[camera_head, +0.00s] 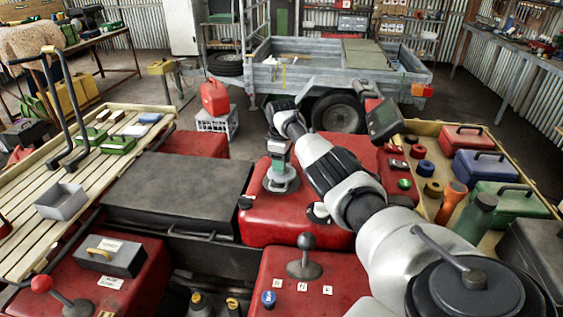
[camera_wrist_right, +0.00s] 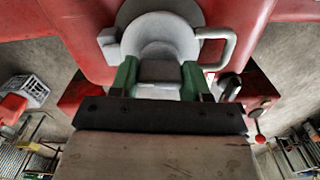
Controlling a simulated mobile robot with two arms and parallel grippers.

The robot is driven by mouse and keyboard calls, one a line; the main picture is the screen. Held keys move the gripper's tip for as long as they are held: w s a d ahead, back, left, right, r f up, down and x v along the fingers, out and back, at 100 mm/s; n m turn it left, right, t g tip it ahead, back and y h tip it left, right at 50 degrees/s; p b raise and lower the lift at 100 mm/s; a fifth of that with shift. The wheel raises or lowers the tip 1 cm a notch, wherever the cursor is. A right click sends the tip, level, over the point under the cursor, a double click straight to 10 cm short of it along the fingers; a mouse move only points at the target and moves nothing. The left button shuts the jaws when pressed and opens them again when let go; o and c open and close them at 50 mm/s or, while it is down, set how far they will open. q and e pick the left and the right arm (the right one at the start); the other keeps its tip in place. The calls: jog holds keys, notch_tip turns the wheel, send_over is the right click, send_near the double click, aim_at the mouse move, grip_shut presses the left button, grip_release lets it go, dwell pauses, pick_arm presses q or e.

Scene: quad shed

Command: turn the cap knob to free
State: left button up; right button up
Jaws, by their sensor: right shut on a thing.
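The grey round cap (camera_head: 283,183) sits on the red body of the quad in the middle of the head view. In the right wrist view the cap's pale grey disc (camera_wrist_right: 160,30) fills the top centre, and its darker grey knob (camera_wrist_right: 160,71) stands out from it. My right gripper (camera_head: 279,160) reaches down to the cap from the right. In the right wrist view its green fingers (camera_wrist_right: 160,80) stand on both sides of the knob and are shut on it. The fingers hide the knob in the head view. My left gripper is not in view.
A black flat box (camera_head: 175,190) lies left of the cap. A black ball-topped lever (camera_head: 306,242) stands in front, with a blue knob (camera_head: 268,298) near it. A wooden tray (camera_head: 440,207) with toolboxes and bottles is at right. A slatted rack (camera_head: 30,235) is at left.

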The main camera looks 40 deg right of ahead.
jog(key=shift+r+n, duration=0.1)
jog(key=shift+n, duration=0.8)
jog(key=o, duration=0.9)
notch_tip(320, 180, up, 11)
jog(key=shift+f+b, duration=0.1)
jog(key=shift+b, duration=0.65)
